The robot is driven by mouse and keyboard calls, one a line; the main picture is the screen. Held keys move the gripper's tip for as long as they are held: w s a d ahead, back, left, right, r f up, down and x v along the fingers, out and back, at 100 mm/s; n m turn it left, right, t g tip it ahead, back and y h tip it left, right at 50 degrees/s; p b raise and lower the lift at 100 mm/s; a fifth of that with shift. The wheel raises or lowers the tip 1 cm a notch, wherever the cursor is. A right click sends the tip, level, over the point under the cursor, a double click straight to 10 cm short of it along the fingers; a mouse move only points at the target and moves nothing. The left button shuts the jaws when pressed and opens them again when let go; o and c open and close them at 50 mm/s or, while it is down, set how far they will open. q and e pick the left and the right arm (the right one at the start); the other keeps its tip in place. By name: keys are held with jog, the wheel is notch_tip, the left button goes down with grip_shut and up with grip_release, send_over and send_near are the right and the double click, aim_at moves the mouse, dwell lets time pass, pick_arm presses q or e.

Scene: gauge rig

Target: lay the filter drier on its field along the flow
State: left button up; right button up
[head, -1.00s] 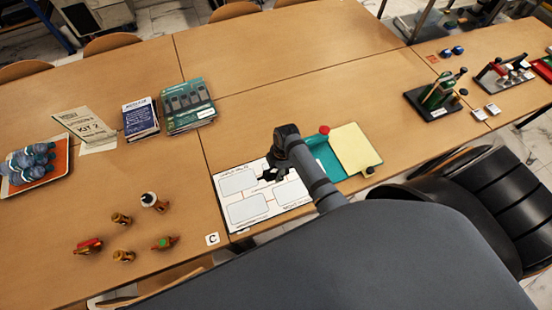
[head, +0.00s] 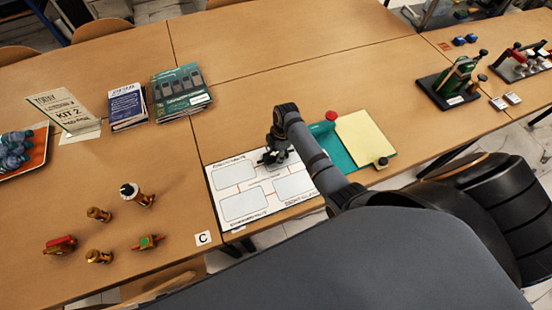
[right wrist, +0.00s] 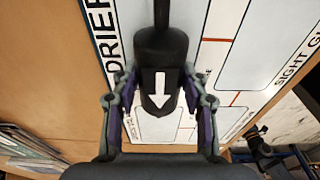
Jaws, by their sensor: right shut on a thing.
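The filter drier (right wrist: 160,58) is a black cylinder with a white arrow that points down in the right wrist view. My right gripper (right wrist: 160,103) is shut around its lower part. In the head view my right gripper (head: 274,157) is over the back part of the white flow board (head: 243,189) and covers much of the drier. Below the drier in the wrist view lies a field beside the letters "DRIER" on the board (right wrist: 108,28). The drier lies roughly along the board's printed lines. I cannot tell whether it touches the board. My left gripper is not in view.
Several brass fittings (head: 98,214) stand and lie left of the board, near a "C" card (head: 203,238). A green mat (head: 330,143) with a yellow sheet (head: 366,139) lies to the right. The table between is clear.

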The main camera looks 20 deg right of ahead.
jog(key=shift+f, duration=0.15)
jog(key=o, duration=1.3)
jog(key=shift+r, duration=0.5)
jog(key=r, duration=0.3)
jog(key=d+r, duration=0.1)
jog(key=r, duration=0.7)
jog(key=shift+d+r, duration=0.1)
jog(key=shift+d, duration=0.3)
